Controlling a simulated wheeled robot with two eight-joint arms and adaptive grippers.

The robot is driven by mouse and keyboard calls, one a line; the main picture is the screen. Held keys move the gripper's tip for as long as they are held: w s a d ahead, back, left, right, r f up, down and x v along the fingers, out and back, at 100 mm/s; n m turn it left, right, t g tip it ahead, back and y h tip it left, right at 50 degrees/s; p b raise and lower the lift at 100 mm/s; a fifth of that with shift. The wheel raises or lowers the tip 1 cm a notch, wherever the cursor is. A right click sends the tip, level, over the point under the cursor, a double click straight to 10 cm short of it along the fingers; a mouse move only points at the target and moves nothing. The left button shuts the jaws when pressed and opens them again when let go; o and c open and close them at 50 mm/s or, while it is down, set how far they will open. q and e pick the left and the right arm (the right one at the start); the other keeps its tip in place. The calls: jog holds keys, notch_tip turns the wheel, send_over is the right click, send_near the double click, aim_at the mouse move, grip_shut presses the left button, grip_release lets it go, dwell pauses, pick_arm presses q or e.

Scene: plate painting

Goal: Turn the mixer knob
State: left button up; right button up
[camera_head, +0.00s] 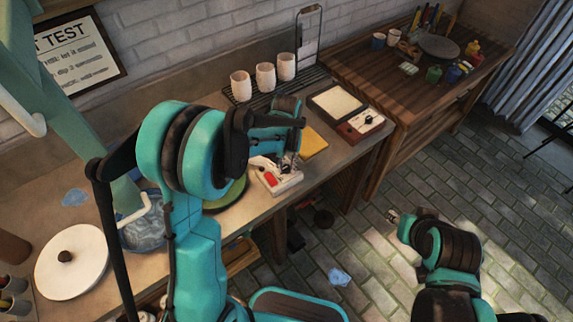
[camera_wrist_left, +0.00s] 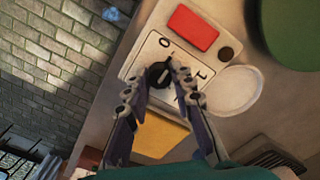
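The mixer's white control panel (camera_wrist_left: 184,48) carries a red button (camera_wrist_left: 193,27) and a dark round knob (camera_wrist_left: 159,75) with a light pointer mark. The panel also shows on the bench edge in the head view (camera_head: 288,184); there the knob is hidden behind my gripper. My left gripper (camera_wrist_left: 156,77) has its two fingers apart, one on each side of the knob. I cannot tell whether either fingertip touches it. In the head view my left gripper (camera_head: 287,163) is over the panel. My right gripper (camera_head: 393,216) is off at the lower right over the floor, small and far from the panel.
A green disc (camera_head: 228,196) lies left of the panel and a yellow block (camera_head: 312,145) behind it. Several cups (camera_head: 265,77) stand on a rack at the wall. A boxed tile with a small control unit (camera_head: 361,125) is to the right. A wooden table (camera_head: 370,75) holds paints.

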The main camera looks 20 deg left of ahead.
pick_arm(q)
grip_shut()
jog(key=m, duration=0.5)
jog(key=shift+m, duration=0.4)
jog(key=m, duration=0.5)
jog(key=shift+m, duration=0.4)
jog(key=o, duration=1)
grip_release()
